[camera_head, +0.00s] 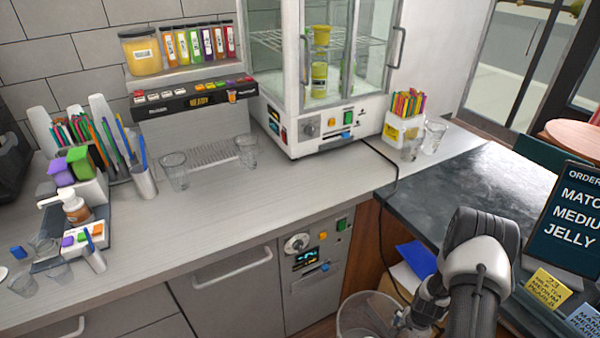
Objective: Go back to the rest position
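My arm (480,255) is folded at the lower right, in front of the dark counter's edge. Its thick elbow points up and its links run down out of the picture. The wrist end (430,300) is low, next to a clear bin (358,318). The fingers are too small and too cut off by the lower edge to tell whether they are open or shut. I see nothing held there.
A dark counter (480,185) and an order sign (565,220) are at right. A black cable (385,195) hangs over the counter edge.

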